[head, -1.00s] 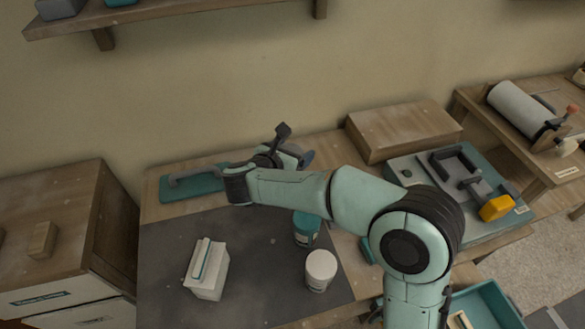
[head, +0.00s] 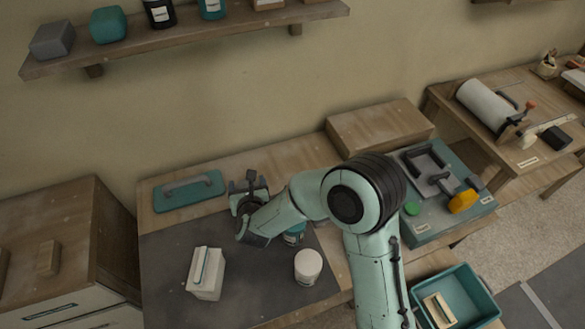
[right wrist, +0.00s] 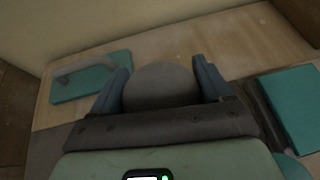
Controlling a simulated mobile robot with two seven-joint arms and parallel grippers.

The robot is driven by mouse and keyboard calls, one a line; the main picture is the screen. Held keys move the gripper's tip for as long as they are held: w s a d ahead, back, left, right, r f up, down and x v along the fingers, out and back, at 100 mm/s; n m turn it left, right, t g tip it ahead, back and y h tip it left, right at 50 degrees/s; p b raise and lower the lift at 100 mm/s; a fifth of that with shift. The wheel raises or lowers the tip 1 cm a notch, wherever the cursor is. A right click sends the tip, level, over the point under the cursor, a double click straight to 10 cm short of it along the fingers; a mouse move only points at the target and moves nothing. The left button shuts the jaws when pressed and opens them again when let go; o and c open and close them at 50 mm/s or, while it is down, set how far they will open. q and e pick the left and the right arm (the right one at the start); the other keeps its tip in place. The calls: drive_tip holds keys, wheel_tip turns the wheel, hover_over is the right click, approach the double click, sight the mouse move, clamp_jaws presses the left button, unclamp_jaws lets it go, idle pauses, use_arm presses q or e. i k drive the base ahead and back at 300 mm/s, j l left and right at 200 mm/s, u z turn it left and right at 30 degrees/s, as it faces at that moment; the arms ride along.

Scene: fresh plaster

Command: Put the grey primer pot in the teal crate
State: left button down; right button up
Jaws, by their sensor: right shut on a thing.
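My right gripper (head: 248,186) is over the back of the worktable, right of the teal float. In the right wrist view its two blue fingertips stand on either side of a round grey thing (right wrist: 161,84), which looks like the grey primer pot, and the gripper is shut on it. In the head view the gripper and arm hide most of the pot. The teal crate (head: 483,288) stands at the lower right, open at the top, with a pale wooden-looking thing inside. My left gripper is not in view.
A white box (head: 206,275), a white-lidded pot (head: 308,266) and a partly hidden teal pot (head: 295,235) stand on the dark mat (head: 165,290). The teal float (head: 190,190) lies behind. A wooden box (head: 378,128) and a tool-covered teal board (head: 418,227) are to the right.

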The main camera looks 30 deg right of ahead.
sight(445, 297)
drive_tip(key=k+j+u, duration=0.2)
drive_tip(key=k, duration=0.35)
drive_tip(key=k+u, duration=0.45)
drive_tip(key=k, duration=0.4)
drive_tip(key=k+l+z, duration=0.15)
drive_tip(key=k, duration=0.2)
drive_tip(key=k+l+z, duration=0.35)
drive_tip(key=l, duration=0.2)
drive_tip(key=k+l+z, duration=0.15)
drive_tip(key=l, duration=0.25)
drive_tip(key=k, duration=0.1)
